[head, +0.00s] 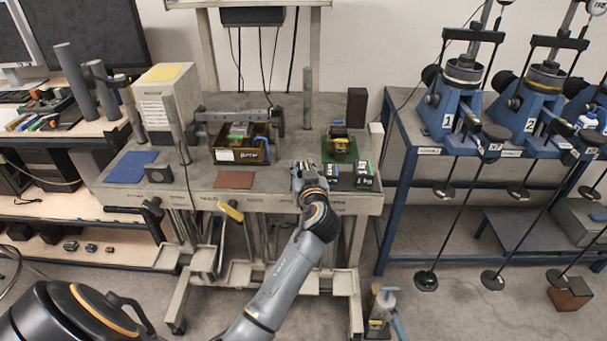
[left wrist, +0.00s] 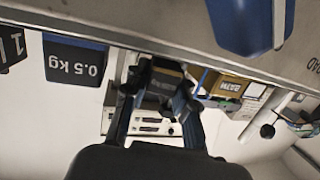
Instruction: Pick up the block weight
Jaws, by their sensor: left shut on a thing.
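My left gripper (head: 311,180) is at the front edge of the grey bench. In the left wrist view, the left gripper (left wrist: 156,95) is shut on a small dark block weight (left wrist: 158,84) with a brownish face. The fingers cover much of it, and its marking cannot be read. Two black blocks with white lettering, the nearer one (head: 333,172) and the outer one (head: 364,177), stand just right of the gripper in the head view. In the left wrist view one block (left wrist: 73,62) reads 0.5 kg, upside down. My right gripper is not in view.
Left of the gripper are a red-brown mat (head: 234,180), a brown bin (head: 228,154) and a blue mat (head: 133,167). Behind the blocks is a green tray (head: 327,150). A yellow-ended lever (head: 231,211) sticks out in front. Blue lever machines (head: 463,96) stand at right.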

